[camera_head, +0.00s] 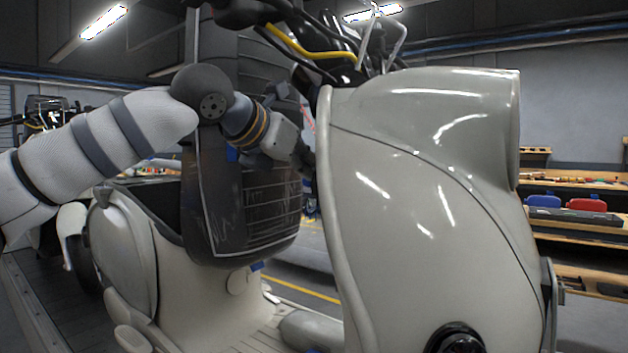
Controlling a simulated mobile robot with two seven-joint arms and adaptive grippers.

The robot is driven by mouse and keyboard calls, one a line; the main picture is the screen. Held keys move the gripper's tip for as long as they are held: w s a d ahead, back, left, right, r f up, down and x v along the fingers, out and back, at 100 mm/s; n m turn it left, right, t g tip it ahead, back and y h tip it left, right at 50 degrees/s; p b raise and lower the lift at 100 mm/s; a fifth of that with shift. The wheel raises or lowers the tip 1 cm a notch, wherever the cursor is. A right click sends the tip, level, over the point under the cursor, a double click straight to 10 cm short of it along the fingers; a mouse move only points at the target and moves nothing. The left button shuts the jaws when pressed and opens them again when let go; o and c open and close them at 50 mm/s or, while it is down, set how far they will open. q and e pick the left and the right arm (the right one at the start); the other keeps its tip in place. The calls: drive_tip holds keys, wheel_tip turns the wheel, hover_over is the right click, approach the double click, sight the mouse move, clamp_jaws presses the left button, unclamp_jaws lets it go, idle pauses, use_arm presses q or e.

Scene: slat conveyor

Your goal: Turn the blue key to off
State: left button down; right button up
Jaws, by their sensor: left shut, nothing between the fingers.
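A cream scooter body (420,190) fills the right half of the head view, with cables and handlebar parts at its top. My left arm comes in from the left, and my left gripper (308,168) is at the inner edge of the cream front panel. Its dark fingers are shut and partly hidden by that panel. I cannot make out the blue key; the area just beyond the gripper is hidden behind the panel. My right gripper is not in view.
A tall dark ribbed panel (240,205) stands behind my left wrist. Yellow and black cables (300,45) hang above the cream panel. Workbenches with blue and red items (585,204) stand at the right. Slatted floor (30,300) runs along the lower left.

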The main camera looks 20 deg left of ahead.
use_arm(q)
drive_tip(key=shift+w+f, duration=0.15)
drive_tip(key=shift+f, duration=0.6)
drive_tip(key=shift+w+f, duration=0.1)
drive_tip(key=shift+f, duration=0.6)
idle(1.0)
drive_tip(key=r+v, duration=0.1)
drive_tip(key=v, duration=0.8)
drive_tip(key=shift+w+r, duration=0.25)
drive_tip(key=shift+r, duration=0.15)
drive_tip(key=shift+d, duration=0.15)
